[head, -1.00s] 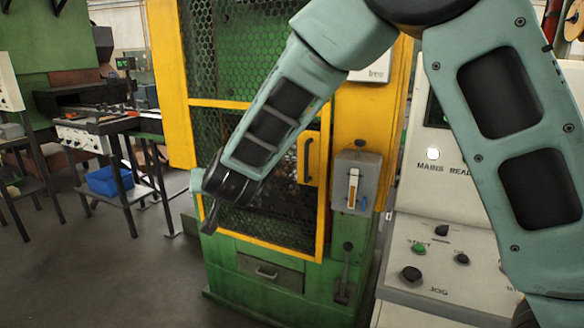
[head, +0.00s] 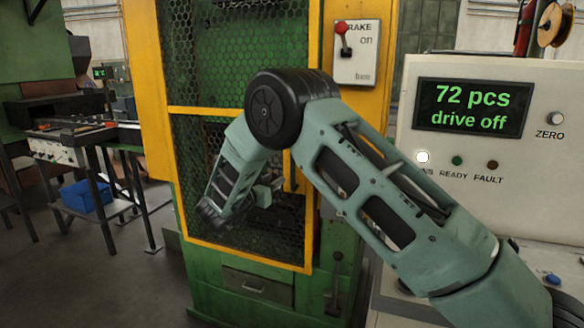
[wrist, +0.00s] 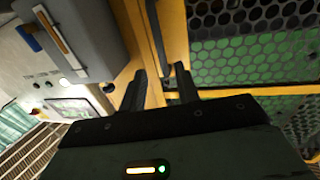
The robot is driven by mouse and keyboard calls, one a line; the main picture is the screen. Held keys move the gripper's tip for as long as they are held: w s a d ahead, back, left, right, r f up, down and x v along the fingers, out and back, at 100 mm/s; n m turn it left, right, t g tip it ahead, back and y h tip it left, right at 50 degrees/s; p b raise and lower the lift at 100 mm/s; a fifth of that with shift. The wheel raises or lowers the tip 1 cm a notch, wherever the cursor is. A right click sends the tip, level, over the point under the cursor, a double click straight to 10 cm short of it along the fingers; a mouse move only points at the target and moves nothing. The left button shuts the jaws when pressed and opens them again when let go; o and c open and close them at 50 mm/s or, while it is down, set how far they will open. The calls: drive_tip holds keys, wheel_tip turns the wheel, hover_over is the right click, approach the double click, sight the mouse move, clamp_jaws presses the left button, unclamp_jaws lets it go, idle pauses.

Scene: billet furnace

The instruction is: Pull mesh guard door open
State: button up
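The mesh guard door (head: 190,150) has a yellow frame and dark hexagonal mesh on the green and yellow machine. It looks shut. My forearm crosses in front of it and hides most of its yellow handle. My gripper (head: 264,192) is in front of the door's right part, small and partly hidden in the head view. In the wrist view my gripper (wrist: 162,88) has its two dark fingers apart, pointing at yellow metal near the door's edge. Yellow shows between the fingers; I cannot tell whether they touch the handle. The mesh (wrist: 250,65) fills the wrist view's right side.
A grey box (wrist: 70,40) with a slotted lever is left of the fingers in the wrist view. A brake switch panel (head: 357,52) is above right. A control console (head: 480,160) reads "72 pcs drive off". A blue bin (head: 87,198) is at left. Floor before the machine's left is clear.

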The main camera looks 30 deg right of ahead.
sight(292, 170)
drive_tip(key=p+x, duration=0.2)
drive_tip(key=x, duration=0.9)
drive_tip(key=shift+w+d, duration=0.1)
drive_tip(key=shift+d, duration=0.15)
drive_tip(key=shift+a, duration=0.1)
clamp_jaws()
